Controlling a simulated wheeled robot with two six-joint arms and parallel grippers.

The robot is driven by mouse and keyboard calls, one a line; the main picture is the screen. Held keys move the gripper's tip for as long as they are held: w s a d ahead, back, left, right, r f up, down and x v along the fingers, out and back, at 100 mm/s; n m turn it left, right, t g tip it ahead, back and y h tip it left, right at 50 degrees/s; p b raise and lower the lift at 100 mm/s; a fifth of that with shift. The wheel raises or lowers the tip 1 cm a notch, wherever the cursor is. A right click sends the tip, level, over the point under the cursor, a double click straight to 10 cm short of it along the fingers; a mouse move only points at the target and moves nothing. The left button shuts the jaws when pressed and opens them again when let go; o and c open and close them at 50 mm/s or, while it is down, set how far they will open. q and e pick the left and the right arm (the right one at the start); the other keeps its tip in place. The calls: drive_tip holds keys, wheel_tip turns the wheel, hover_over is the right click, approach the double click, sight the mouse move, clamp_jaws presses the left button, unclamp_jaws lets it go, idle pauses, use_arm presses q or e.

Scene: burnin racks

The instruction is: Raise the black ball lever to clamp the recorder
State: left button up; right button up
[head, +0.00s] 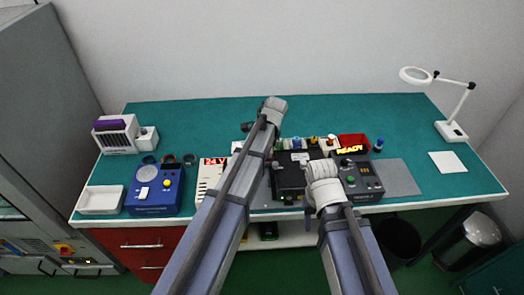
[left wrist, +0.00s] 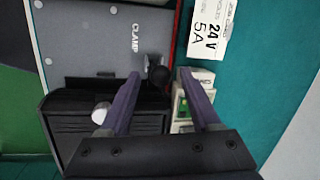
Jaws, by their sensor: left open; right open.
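In the left wrist view, the black ball lever (left wrist: 160,77) sits by a grey plate (left wrist: 85,38) marked CLAMP. My left gripper (left wrist: 159,74) is open, with one finger on each side of the black ball; I cannot tell whether they touch it. A black ribbed unit (left wrist: 65,128), perhaps the recorder, lies below the plate. A white ball knob (left wrist: 100,113) shows beside the left finger. In the head view, the black unit (head: 287,172) is partly hidden by my arms. My right gripper (head: 308,213) is open, small and partly hidden near the table's front edge.
A blue box (head: 155,190), white tray (head: 101,200) and white rack (head: 117,135) stand at the left. A magnifier lamp (head: 452,130) stands at the right. The back of the teal table (head: 190,115) is clear.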

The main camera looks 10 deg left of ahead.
use_arm(q)
drive_tip(key=shift+r, duration=0.15)
drive_tip(key=p+v, duration=0.7)
drive_tip(key=shift+r, duration=0.2)
drive_tip(key=shift+s, duration=0.15)
drive_tip(key=s+d+f+n+b, duration=0.1)
drive_tip(key=s+d+n, duration=0.1)
drive_tip(key=s, duration=0.6)
drive_tip(key=s+d+f+n+g+b, duration=0.1)
drive_tip(key=s+d+f+n, duration=0.1)
drive_tip(key=s, duration=0.6)
drive_tip(key=s+d+f+n+h+b, duration=0.1)
drive_tip(key=s+d+n, duration=0.3)
drive_tip(key=s, duration=0.4)
drive_tip(key=shift+f+n+b, duration=0.3)
drive_tip(key=shift+f+b, duration=0.2)
drive_tip(key=shift+o, duration=0.2)
idle(1.1)
